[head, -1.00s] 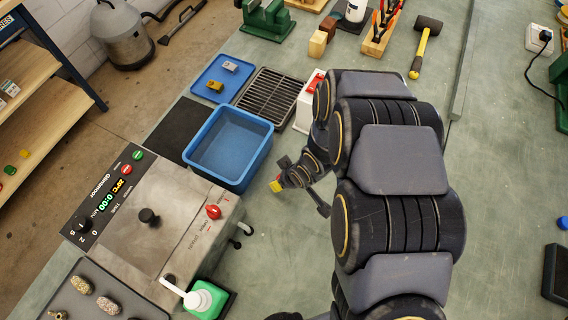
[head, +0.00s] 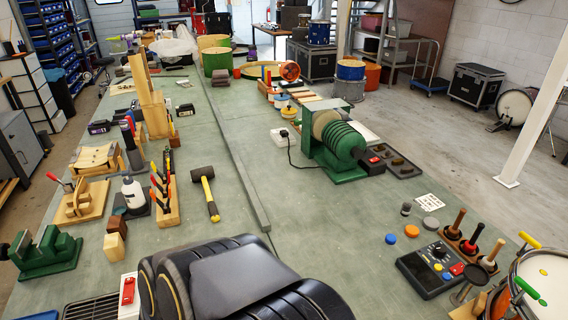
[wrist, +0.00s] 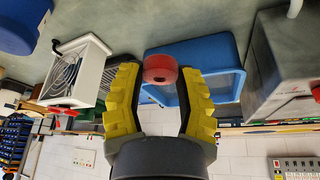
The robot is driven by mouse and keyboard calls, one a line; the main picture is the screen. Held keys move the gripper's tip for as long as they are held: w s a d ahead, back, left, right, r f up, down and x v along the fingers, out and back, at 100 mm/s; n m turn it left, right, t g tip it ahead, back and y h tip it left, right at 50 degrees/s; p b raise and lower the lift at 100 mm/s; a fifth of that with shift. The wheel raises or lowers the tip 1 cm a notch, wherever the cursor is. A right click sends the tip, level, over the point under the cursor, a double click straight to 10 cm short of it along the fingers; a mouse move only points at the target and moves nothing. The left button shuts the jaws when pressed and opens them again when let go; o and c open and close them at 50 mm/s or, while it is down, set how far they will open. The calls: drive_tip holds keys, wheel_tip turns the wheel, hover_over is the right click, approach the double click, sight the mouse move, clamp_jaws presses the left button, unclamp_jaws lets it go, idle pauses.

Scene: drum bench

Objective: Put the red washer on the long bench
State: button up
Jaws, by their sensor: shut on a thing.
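My gripper (wrist: 161,76) shows in the wrist view, with yellow ribbed fingers on either side of the red washer (wrist: 160,67). The washer is a short, thick red ring with a small dark hole, held at the fingertips. The long bench (head: 295,225) has a grey-green top and stretches away from me in the head view. Part of its top also shows in the wrist view (wrist: 130,28). In the head view my dark arm fills the bottom middle, and the gripper and washer are out of frame.
A blue tub (wrist: 222,52) is behind the washer in the wrist view, beside a white fan box (wrist: 91,68). In the head view, a mallet (head: 208,192), a raised strip (head: 240,175) and a green machine (head: 333,150) stand around clear bench top.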

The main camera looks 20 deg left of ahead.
drive_tip(key=w+d+r+m+t, duration=0.1)
drive_tip(key=w+d+r+m, duration=0.3)
drive_tip(key=w, duration=0.5)
drive_tip(key=w+d+r+m+t+h, duration=0.1)
drive_tip(key=w+d+r+m+t, duration=0.15)
drive_tip(key=w+d, duration=0.5)
drive_tip(key=w+d+r+m+t, duration=0.1)
drive_tip(key=w+d+r+m, duration=0.3)
drive_tip(key=w, duration=0.6)
drive_tip(key=w+d+r+m+h, duration=0.1)
drive_tip(key=w+d+r+m, duration=0.1)
drive_tip(key=d, duration=0.6)
drive_tip(key=w+d+r+m+h, duration=0.1)
drive_tip(key=w+d+r+m, duration=0.1)
drive_tip(key=d+m, duration=0.3)
drive_tip(key=w+d+r+m+t+h, duration=0.1)
drive_tip(key=w+d+r+m, duration=0.2)
drive_tip(key=d, duration=0.9)
drive_tip(key=shift+r+m, duration=0.3)
drive_tip(key=shift+m, duration=0.15)
drive_tip(key=shift+a, duration=0.1)
